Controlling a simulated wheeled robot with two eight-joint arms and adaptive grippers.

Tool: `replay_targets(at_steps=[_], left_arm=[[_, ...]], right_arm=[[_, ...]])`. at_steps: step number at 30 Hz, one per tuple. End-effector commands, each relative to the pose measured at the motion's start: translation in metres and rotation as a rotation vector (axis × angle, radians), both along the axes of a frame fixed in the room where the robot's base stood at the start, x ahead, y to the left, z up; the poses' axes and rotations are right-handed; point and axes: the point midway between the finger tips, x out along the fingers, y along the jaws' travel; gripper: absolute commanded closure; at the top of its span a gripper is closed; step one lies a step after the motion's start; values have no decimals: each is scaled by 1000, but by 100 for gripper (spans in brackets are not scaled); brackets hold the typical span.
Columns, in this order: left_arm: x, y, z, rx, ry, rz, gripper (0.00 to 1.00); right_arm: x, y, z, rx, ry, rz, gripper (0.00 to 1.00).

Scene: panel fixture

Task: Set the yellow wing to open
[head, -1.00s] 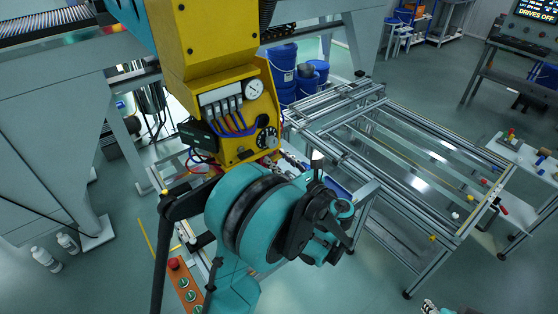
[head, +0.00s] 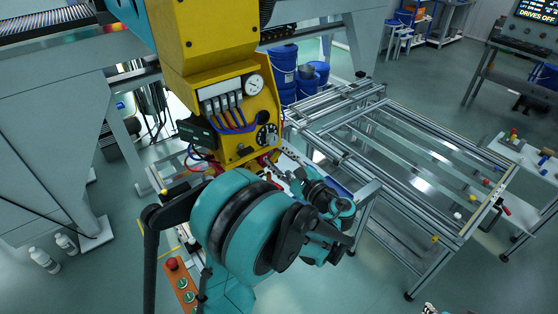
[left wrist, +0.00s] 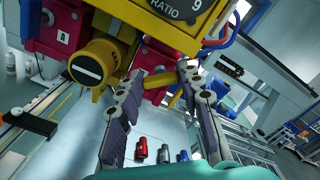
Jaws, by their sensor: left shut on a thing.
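The yellow wing (left wrist: 158,82) shows in the left wrist view as a short bar below the yellow panel housing. My left gripper (left wrist: 160,88) has its two grey fingers on either side of the wing and is shut on it near the fingertips. The yellow panel housing (head: 245,105) carries a gauge, coloured hoses and a dark dial.
A round yellow knob with a white bar (left wrist: 91,67) sits just left of the wing, close to my left finger. Red blocks flank it. An aluminium frame table (head: 400,160) stands to the right. An orange button box (head: 183,287) is at lower left.

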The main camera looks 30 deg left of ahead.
Motion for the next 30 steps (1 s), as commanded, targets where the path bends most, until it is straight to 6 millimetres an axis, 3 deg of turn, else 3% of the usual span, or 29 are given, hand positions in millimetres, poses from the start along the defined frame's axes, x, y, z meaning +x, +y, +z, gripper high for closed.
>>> replay_targets(at_steps=[18, 30], left_arm=[[-1, 1, -3, -220, -528, 0, 93], [-1, 1, -4, -313, -750, 0, 93]], right_arm=[[0, 0, -11, 0, 0, 0, 60], [0, 0, -15, 0, 0, 0, 60]])
